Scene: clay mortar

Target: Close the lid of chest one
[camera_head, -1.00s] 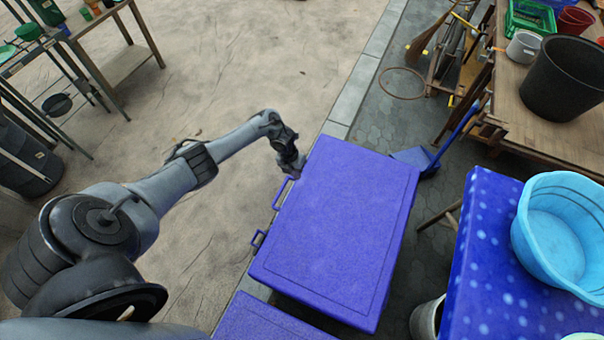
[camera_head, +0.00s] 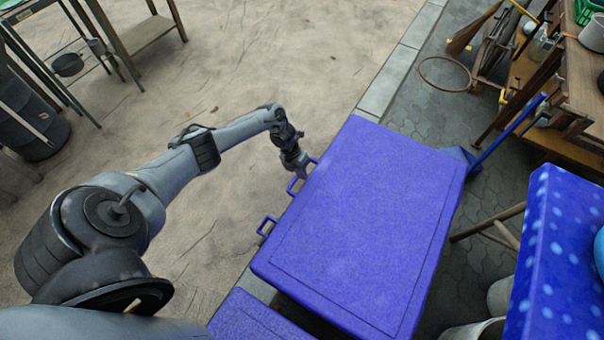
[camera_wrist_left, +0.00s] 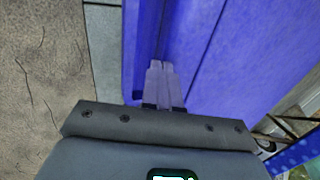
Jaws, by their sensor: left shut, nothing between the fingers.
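A blue-purple chest (camera_head: 365,225) fills the middle of the head view, with a broad flat top and an inset border line. Two small handles show on its left side, the nearer handle (camera_head: 266,227) clear of my arm. I cannot tell from here whether its lid is fully down. My left gripper (camera_head: 301,172) is at the left side by the farther handle, and contact cannot be told. In the left wrist view its fingers (camera_wrist_left: 160,85) are together and empty, over the blue surface beside a step or edge. My right gripper is not in view.
Another blue-purple surface (camera_head: 255,318) lies at the bottom, near the chest's near edge. A spotted blue cloth-covered table (camera_head: 560,255) stands at the right. A wooden workbench (camera_head: 585,80) is at the upper right. Sandy ground (camera_head: 240,60) left of the chest is free.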

